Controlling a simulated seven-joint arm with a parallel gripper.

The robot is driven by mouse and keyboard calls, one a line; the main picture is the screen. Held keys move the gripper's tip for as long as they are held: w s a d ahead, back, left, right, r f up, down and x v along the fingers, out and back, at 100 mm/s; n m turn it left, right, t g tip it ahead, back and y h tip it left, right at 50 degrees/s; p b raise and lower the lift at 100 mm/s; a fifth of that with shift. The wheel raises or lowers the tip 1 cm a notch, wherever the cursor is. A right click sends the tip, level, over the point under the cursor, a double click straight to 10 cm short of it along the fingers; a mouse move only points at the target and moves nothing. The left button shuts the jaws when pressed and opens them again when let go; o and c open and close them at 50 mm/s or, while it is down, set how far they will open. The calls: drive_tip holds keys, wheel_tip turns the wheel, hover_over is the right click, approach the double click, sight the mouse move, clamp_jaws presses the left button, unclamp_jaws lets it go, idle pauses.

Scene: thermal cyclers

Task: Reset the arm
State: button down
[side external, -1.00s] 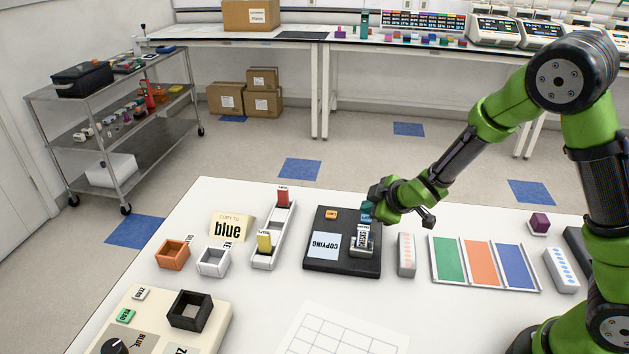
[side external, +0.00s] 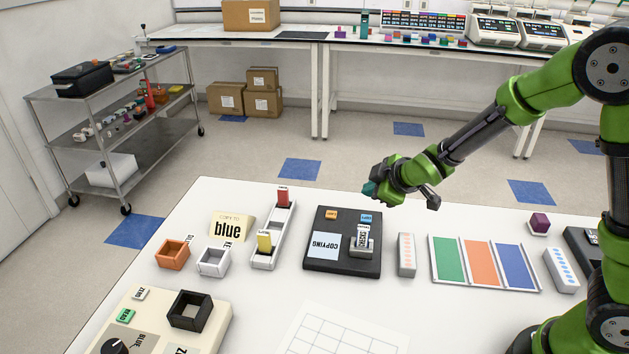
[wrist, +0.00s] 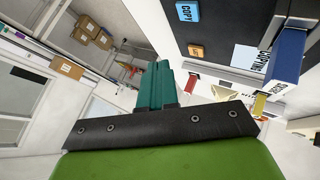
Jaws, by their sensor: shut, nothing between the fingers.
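My gripper (side external: 370,189) is shut and empty, its teal fingers together; they also show in the wrist view (wrist: 154,86). It hangs in the air above the back right of the black copying station (side external: 319,257). The station's blue button (side external: 367,217) and orange button (side external: 331,214) are in plain view and clear of my fingers. A blue block with a white label (side external: 363,236) stands upright in the station's grey holder (side external: 363,249). In the wrist view the blue block (wrist: 287,55) is on the right, apart from my fingers.
Left of the station, a white rack (side external: 268,248) holds a red block (side external: 283,197) and a yellow block (side external: 265,241). An orange open box (side external: 172,255) and a white one (side external: 212,262) stand further left. A tri-coloured tray (side external: 484,263) lies right. Air around my gripper is clear.

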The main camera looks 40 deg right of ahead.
drive_tip(key=s+f+m, duration=0.1)
drive_tip(key=s+m+g, duration=0.1)
drive_tip(key=s, duration=0.1)
drive_tip(key=shift+f+g, duration=0.3)
drive_tip(key=shift+f, duration=0.1)
drive_tip(key=s+a+r+m+y, duration=0.2)
drive_tip(key=s+r+m, duration=0.8)
drive_tip(key=s+r, duration=0.7)
drive_tip(key=shift+s+a, duration=0.55)
drive_tip(key=shift+s, duration=1.25)
idle(3.8)
